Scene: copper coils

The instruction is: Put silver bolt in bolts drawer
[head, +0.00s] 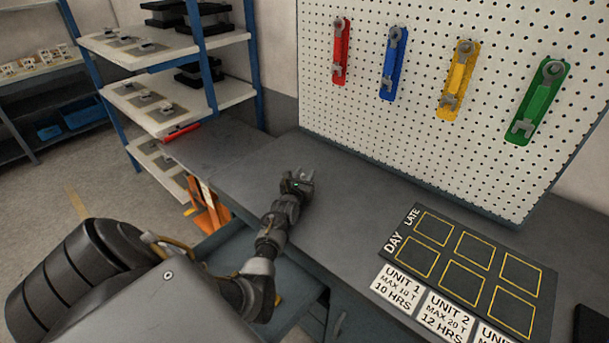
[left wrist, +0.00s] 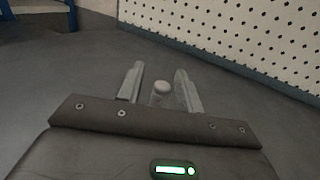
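In the head view my left gripper (head: 306,180) is low over the worktop, in front of the pegboard; I cannot make out the bolt there. A blue-grey drawer (head: 297,285) is pulled out below the worktop's front edge, partly hidden by my left arm. I cannot read a label on it. My right gripper is not in view.
A white pegboard (head: 420,150) with several coloured wrench holders rises behind the worktop. A dark board with yellow squares (head: 455,255) and unit cards lie at the right. Shelving (head: 150,105) stands at the left, with a red object (head: 181,132) nearby. The worktop around my gripper is clear.

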